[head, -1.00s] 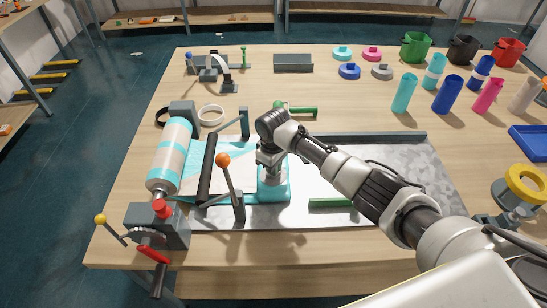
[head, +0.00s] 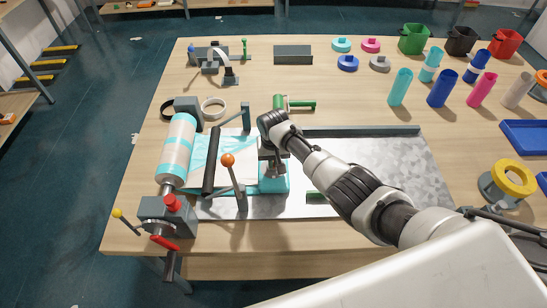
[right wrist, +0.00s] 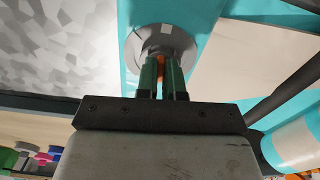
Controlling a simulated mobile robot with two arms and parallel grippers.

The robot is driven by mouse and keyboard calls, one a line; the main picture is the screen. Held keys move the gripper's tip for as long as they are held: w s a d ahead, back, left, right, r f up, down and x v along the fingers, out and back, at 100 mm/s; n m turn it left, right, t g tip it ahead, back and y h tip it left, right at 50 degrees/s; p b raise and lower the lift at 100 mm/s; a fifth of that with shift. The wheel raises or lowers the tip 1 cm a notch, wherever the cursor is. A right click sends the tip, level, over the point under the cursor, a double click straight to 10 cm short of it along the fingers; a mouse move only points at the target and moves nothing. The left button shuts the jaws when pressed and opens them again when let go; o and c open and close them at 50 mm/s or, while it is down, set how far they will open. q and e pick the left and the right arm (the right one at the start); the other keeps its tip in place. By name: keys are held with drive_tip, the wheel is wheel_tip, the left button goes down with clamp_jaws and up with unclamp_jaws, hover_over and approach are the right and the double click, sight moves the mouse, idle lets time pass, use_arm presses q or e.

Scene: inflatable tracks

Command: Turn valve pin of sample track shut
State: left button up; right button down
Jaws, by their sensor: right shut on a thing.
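The sample track is a white and turquoise sheet (head: 207,155) drawn from a striped roll (head: 175,152) onto a grey bed. My right gripper (head: 274,172) points down over the turquoise end of the track, right of the orange-knobbed lever. In the right wrist view its green fingers (right wrist: 163,66) are shut on a small piece at the centre of a round grey valve (right wrist: 160,42). A bit of orange shows between the fingers. The gripped valve pin is mostly hidden by the fingers, so its angle cannot be told. My left gripper is not in view.
A black roller bar (head: 211,160) and the orange-knobbed lever (head: 228,160) stand close left of my gripper. A green-handled tool (head: 300,104) lies behind it. Bins and several coloured cylinders stand at the back right. The grey bed (head: 380,165) is mostly clear on the right.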

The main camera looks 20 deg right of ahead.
drive_tip(key=shift+w+r+m, duration=0.1)
drive_tip(key=shift+w+m, duration=0.05)
drive_tip(key=shift+m, duration=0.45)
drive_tip(key=c, duration=1.3)
unclamp_jaws()
drive_tip(key=shift+o, duration=0.2)
wheel_tip(320, 180, up, 11)
